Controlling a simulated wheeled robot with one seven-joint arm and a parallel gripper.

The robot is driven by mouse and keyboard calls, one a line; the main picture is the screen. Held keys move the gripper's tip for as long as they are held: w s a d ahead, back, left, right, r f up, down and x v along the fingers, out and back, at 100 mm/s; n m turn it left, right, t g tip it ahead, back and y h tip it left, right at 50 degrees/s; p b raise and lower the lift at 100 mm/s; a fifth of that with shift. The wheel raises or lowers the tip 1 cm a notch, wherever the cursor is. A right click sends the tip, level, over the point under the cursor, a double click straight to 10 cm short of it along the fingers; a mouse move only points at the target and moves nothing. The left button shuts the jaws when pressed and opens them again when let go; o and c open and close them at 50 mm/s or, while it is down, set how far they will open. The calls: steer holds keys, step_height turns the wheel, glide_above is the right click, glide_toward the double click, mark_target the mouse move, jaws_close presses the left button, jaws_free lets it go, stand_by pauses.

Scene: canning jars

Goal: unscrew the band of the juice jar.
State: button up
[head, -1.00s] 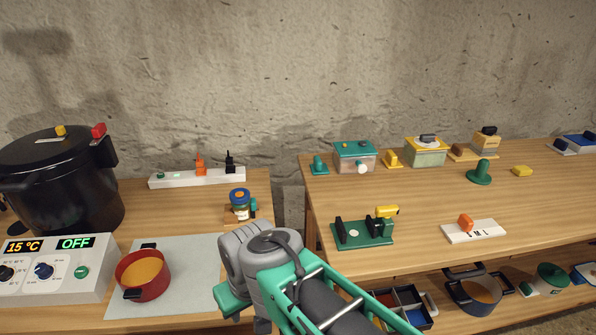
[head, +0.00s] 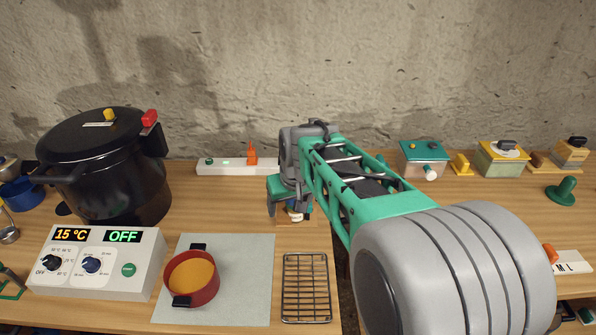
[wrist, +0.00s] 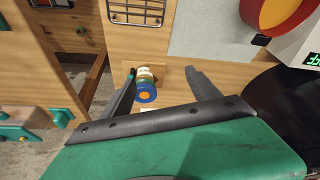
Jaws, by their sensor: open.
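A small jar with a blue band, an orange lid centre and a pale label stands at the back right of the left table. In the wrist view the jar (wrist: 146,84) shows between the two fingers of my gripper (wrist: 162,74), nearer the left finger. The fingers are apart and nothing is held. I cannot tell whether the left finger touches the jar. In the head view my gripper (head: 281,196) hides most of the jar; only part of its label (head: 294,214) shows below.
A wire rack (head: 305,288) lies in front of the jar. A red pot (head: 205,288) on a grey mat (head: 250,262), a control box (head: 145,262) and a black canner (head: 110,180) stand left. A white strip (head: 222,167) lies behind. A gap separates the right table.

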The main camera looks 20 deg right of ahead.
steer(key=o, duration=0.3)
steer(key=w+d, duration=0.2)
steer(key=w, duration=0.1)
steer(key=w+d+f, duration=0.1)
steer(key=w+d, duration=0.1)
steer(key=w+d+p, duration=0.1)
steer(key=w+d, duration=0.1)
steer(key=w, duration=0.1)
steer(key=shift+w+d+f, duration=0.15)
steer(key=shift+w+d, duration=0.15)
steer(key=shift+w, duration=0.05)
steer(key=shift+t, duration=0.3)
steer(key=p+x, duration=0.1)
steer(key=x, duration=0.7)
steer(key=shift+d, duration=0.15)
steer(key=c, duration=1.6)
steer(key=shift+d+n+y, duration=0.25)
steer(key=shift+n+y, duration=0.15)
steer(key=shift+n, duration=0.6)
steer(key=shift+n+y+b, duration=0.3)
steer(key=shift+n, duration=0.5)
steer(key=shift+a+n, duration=0.1)
steer(key=shift+n, duration=0.2)
